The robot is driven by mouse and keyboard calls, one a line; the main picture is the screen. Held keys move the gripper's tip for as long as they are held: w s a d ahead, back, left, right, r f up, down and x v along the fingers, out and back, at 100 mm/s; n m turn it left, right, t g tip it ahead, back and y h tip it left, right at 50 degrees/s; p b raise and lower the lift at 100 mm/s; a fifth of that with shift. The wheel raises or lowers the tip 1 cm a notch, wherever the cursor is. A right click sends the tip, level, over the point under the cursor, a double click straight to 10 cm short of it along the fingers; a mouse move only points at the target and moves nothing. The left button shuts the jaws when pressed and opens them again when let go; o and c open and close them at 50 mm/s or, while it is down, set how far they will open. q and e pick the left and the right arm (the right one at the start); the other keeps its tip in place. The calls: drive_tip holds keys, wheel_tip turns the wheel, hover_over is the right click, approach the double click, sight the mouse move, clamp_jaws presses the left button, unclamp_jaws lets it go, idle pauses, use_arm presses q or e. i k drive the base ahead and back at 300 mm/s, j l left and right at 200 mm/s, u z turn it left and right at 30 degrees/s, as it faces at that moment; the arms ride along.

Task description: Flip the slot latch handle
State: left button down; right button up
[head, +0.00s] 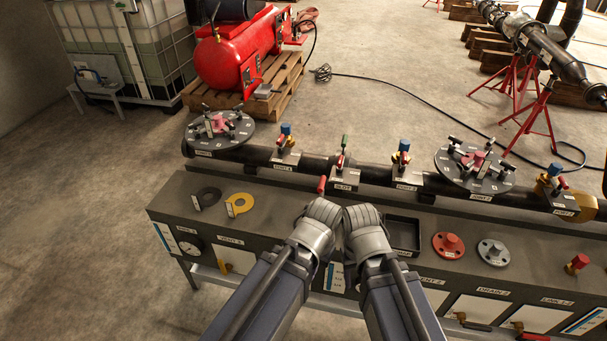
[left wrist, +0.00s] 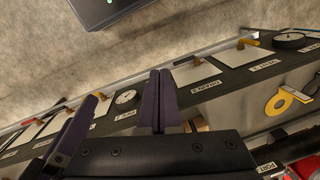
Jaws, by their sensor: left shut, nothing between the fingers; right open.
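The block labelled SLOT (head: 344,178) sits on the dark pipe in the middle of the head view. A small red handle (head: 321,185) sticks up at its left front corner.
Flanged discs (head: 219,126) (head: 475,168) and valves with blue knobs (head: 286,130) line the pipe. On the bench (head: 170,205) lie a yellow ring (head: 239,204), a black tray (head: 402,236), a red flange (head: 449,245) and a grey flange (head: 493,252). A red compressor (head: 235,55) stands behind.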

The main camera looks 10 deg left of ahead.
sight(341, 161)
drive_tip(key=i+j+z, duration=0.7)
drive_tip(key=i, duration=0.2)
drive_tip(key=l, duration=0.1)
